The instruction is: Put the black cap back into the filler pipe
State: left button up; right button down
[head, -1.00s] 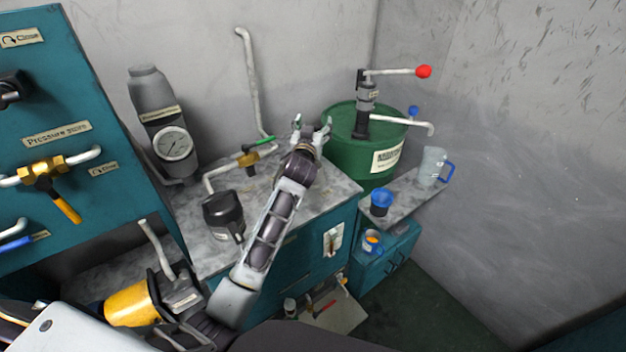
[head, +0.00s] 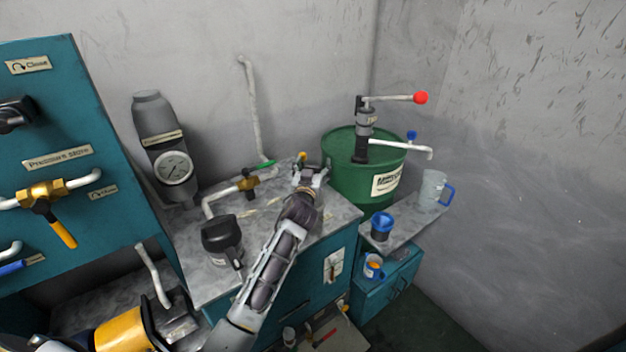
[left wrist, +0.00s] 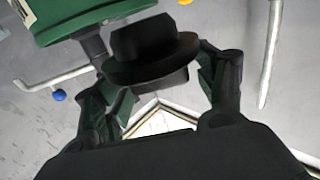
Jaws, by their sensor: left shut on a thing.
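My left gripper (head: 312,176) is over the back part of the grey worktop (head: 262,222), in front of the green drum (head: 345,150). In the left wrist view the gripper (left wrist: 160,82) is shut on the black cap (left wrist: 150,48), a round plug with a wide brim. The cap sits between the two fingers. In the head view the hand hides most of the cap. I cannot pick out the filler pipe with certainty in either view. My right gripper is not in view.
A pipe with a brass valve (head: 247,184) and a black-topped can (head: 221,238) stand left of my arm. A grey gauge cylinder (head: 160,125) stands behind. The hand pump (head: 364,125) rises from the drum. A shelf at right holds a blue-rimmed cup (head: 381,226) and a jug (head: 432,188).

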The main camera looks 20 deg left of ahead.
pick_arm(q)
jog(key=shift+f, duration=0.2)
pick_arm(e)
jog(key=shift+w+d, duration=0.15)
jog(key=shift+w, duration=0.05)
pick_arm(q)
jog(key=shift+f, duration=1.8)
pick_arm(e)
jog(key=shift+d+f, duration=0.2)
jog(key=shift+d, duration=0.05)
pick_arm(q)
jog(key=shift+f+b, duration=0.35)
jog(key=shift+b, duration=0.2)
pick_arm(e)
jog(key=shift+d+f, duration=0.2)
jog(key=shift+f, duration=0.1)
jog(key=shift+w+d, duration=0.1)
